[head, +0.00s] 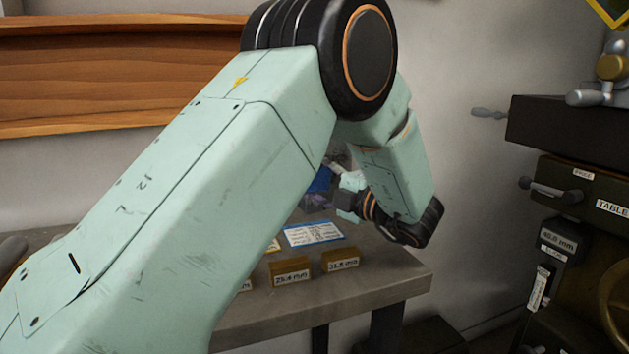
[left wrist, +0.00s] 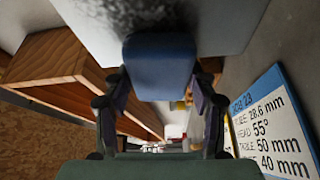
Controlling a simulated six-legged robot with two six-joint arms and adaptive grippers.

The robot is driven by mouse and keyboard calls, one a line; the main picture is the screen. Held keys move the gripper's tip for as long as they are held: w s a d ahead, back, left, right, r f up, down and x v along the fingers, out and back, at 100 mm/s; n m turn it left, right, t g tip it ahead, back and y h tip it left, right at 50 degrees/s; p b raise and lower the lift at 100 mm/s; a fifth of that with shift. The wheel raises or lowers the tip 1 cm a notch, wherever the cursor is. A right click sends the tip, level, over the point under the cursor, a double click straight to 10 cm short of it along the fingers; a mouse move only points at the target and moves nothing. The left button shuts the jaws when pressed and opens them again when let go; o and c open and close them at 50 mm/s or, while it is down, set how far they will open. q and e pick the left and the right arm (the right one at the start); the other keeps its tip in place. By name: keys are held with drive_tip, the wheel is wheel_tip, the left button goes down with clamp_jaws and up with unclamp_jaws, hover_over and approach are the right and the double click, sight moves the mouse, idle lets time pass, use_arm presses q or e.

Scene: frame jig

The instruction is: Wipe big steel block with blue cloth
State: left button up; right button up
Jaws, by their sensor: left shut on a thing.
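The blue cloth (left wrist: 160,65) is a folded pad between the fingers of my left gripper (left wrist: 160,88) in the left wrist view. The gripper is shut on it. A grey steel surface with a dark speckled smudge, apparently the big steel block (left wrist: 230,22), fills the top of that view. The cloth's far edge meets the smudge in the picture; I cannot tell whether they touch. In the head view the cloth (head: 320,181) shows as a small blue patch by my left gripper (head: 338,198), and my arm hides most of the block. My right gripper is not in view.
On the grey table (head: 390,277) lie a blue-edged card (head: 313,233) and small brown labelled blocks, including one marked 25.4 mm (head: 290,271) and another (head: 340,260). A dark machine (head: 570,180) stands at the right. A wooden shelf (head: 100,75) is on the wall.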

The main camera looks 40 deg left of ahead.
sight(348, 168)
use_arm(q)
drive_tip(key=shift+w+d, duration=0.7)
drive_tip(key=shift+w, duration=0.95)
drive_tip(key=shift+w+d, duration=0.75)
drive_tip(key=shift+w, duration=0.85)
drive_tip(key=shift+w+d, duration=0.7)
drive_tip(key=shift+w, duration=0.95)
drive_tip(key=shift+a, duration=0.1)
